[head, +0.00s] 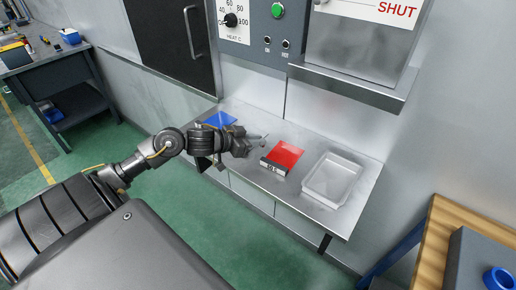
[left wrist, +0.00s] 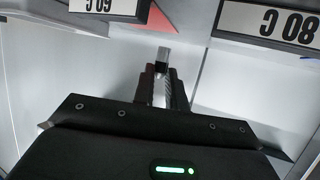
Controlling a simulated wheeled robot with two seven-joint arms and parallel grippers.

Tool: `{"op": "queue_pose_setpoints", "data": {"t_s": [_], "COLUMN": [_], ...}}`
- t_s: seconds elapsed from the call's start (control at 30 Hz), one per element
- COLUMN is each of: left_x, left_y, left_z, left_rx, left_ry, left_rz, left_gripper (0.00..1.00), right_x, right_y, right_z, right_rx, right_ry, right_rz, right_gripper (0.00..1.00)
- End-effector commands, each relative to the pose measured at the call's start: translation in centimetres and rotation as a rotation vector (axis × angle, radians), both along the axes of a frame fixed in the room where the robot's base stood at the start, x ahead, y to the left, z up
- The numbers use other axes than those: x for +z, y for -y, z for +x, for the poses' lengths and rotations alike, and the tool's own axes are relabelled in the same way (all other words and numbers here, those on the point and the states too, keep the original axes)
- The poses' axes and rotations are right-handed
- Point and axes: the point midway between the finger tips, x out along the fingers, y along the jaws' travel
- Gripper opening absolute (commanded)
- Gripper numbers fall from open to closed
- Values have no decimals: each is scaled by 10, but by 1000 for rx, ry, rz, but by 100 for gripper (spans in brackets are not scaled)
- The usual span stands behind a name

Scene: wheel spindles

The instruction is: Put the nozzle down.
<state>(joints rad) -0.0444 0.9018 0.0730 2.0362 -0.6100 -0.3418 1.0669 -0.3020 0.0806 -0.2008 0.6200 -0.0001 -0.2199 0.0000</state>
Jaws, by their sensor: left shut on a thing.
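My left gripper (head: 250,144) is over the steel shelf, between the blue mat (head: 220,120) and the red mat (head: 284,155). In the left wrist view, its fingers (left wrist: 164,88) are shut on the nozzle (left wrist: 163,55), a small grey metal piece that sticks out past the fingertips. In the head view, a small thin piece shows at the fingertips, too small to make out well. I cannot tell whether the nozzle touches the shelf. My right gripper is not in view.
A clear tray (head: 313,191) stands right of the red mat. A control panel (head: 262,35) is on the wall behind.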

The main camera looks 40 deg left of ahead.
Motion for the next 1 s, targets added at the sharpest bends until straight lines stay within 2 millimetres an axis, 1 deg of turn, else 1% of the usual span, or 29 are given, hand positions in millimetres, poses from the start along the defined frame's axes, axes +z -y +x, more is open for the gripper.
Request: {"op": "queue_pose_setpoints", "data": {"t_s": [0.07, 0.13, 0.17, 0.2, 0.3, 0.37, 0.77, 0.8, 0.93, 0.97, 1.0], "left_x": [-1, -7, -11, -18, -32, -37, -43, -43, -42, -42, -42], "left_y": [1, 3, 5, 5, 4, 4, 4, 4, 4, 4, 4], "left_z": [1, 6, 9, 7, 7, 7, 7, 7, 7, 7, 7], "left_rx": [0, 2, 0, 0, 2, 1, -1, -1, -1, -1, -1], "left_ry": [1, 0, 0, -5, -4, -2, 0, 0, 0, 0, 0], "left_rz": [-1, -4, -3, -5, -3, -1, 0, 0, 0, 0, 0], "left_gripper": [0, 0, 0, 0, 0, 0, 0, 16, 33, 35, 35], "right_x": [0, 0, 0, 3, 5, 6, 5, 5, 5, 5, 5], "right_y": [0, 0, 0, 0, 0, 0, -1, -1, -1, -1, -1], "right_z": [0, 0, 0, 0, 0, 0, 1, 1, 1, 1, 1], "right_rx": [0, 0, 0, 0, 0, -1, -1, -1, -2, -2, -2], "right_ry": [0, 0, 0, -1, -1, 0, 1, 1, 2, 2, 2], "right_rz": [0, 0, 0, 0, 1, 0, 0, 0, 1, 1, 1], "right_gripper": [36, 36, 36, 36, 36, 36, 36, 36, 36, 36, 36]}}
